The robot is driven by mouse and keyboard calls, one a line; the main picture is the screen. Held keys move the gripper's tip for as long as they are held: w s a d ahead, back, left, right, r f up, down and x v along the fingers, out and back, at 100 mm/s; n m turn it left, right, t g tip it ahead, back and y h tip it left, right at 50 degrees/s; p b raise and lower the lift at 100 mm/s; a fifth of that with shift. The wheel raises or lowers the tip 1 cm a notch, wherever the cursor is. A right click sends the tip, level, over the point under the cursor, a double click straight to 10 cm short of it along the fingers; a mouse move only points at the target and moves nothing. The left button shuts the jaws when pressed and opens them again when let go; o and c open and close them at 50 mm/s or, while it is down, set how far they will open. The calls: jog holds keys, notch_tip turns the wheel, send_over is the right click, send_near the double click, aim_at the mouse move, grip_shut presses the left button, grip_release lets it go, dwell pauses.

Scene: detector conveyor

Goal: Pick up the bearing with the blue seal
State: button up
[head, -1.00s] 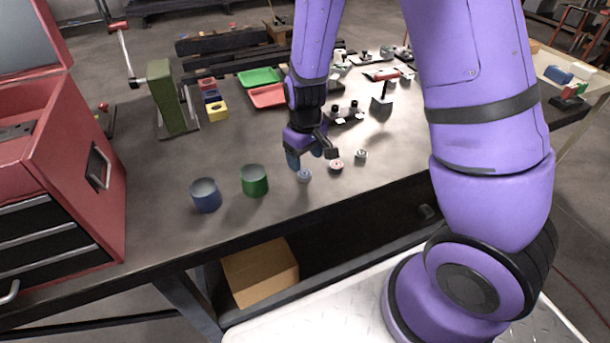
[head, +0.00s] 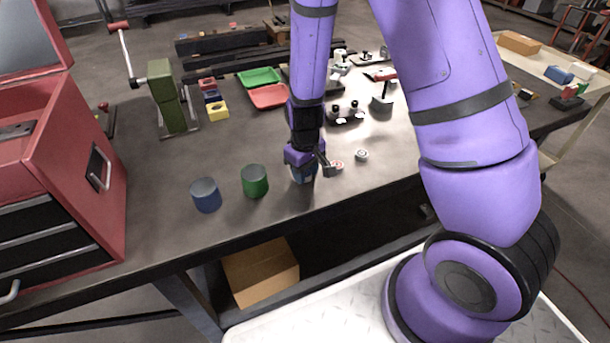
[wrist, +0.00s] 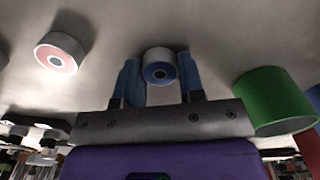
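The bearing with the blue seal (wrist: 160,66) is a small pale ring with a blue face, seen in the wrist view. My gripper (wrist: 160,78) is open, with one blue finger on each side of this bearing. Any gap left between fingers and ring is very small, and I cannot tell if they touch. In the head view my gripper (head: 304,174) is low at the table and hides the blue-sealed bearing. A bearing with a red seal (head: 336,166) stands just right of the gripper; it also shows at the left of the wrist view (wrist: 57,54).
Another small bearing (head: 361,155) stands further right. A green cup (head: 255,182) and a blue cup (head: 206,196) stand left of the gripper. A red toolbox (head: 85,190) is at the table's left. Red (head: 268,97) and green trays (head: 259,77) lie behind.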

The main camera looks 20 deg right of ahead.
jog(key=shift+r, duration=0.1)
notch_tip(320, 180, up, 10)
dwell(0.8)
dwell(0.9)
